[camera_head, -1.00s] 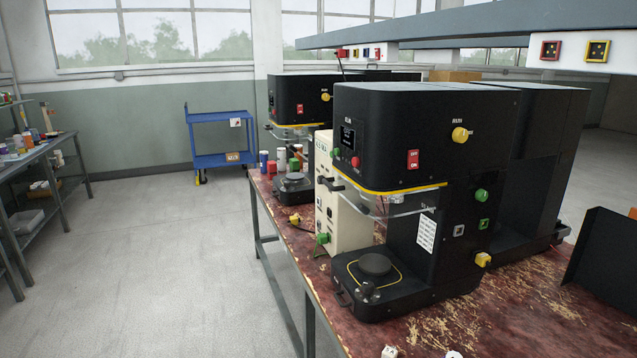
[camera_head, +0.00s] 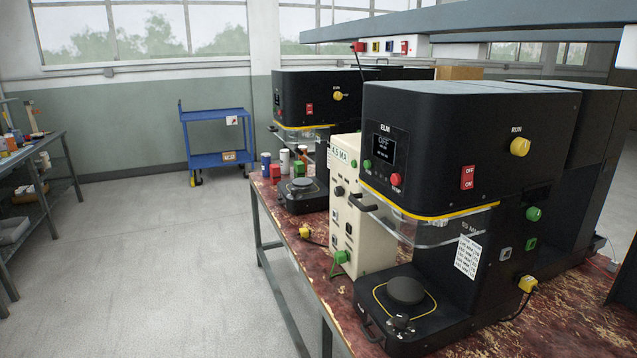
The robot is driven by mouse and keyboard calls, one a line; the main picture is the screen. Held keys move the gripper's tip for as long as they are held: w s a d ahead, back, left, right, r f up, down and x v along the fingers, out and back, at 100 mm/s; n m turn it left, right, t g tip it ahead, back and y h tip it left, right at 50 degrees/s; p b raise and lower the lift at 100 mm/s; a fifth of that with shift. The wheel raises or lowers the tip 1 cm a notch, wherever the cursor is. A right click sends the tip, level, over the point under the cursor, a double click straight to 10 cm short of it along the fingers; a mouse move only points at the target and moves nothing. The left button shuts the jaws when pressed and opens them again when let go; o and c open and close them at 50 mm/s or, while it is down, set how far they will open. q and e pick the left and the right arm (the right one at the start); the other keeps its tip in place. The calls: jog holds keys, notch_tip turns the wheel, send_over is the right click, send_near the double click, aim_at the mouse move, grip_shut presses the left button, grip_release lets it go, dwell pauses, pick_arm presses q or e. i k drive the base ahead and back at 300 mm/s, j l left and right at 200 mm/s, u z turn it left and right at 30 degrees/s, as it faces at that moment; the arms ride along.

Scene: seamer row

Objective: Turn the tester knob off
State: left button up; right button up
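A cream box (camera_head: 375,240) with a green-lettered label stands on the worn red bench between two black machines. It appears to be the tester. Its narrow front shows a small dark knob (camera_head: 339,191) and other dark fittings too small to read. A green connector (camera_head: 341,257) sits low on its front. The near black machine (camera_head: 470,150) hides much of its right side. That machine has a yellow knob (camera_head: 519,147) marked RUN, a red switch (camera_head: 467,177) and a screen (camera_head: 383,147) that seems to read OFF. Neither of my grippers is in view.
The bench (camera_head: 309,272) runs away from me along the right. Another black machine (camera_head: 322,100) stands behind, with small cans (camera_head: 284,162) near it. A blue cart (camera_head: 215,140) is by the back wall and a shelf table (camera_head: 40,170) at left. The floor between is clear.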

aim_at(340, 191)
jog(key=i+j+z, duration=0.1)
jog(key=i+j, duration=1.3)
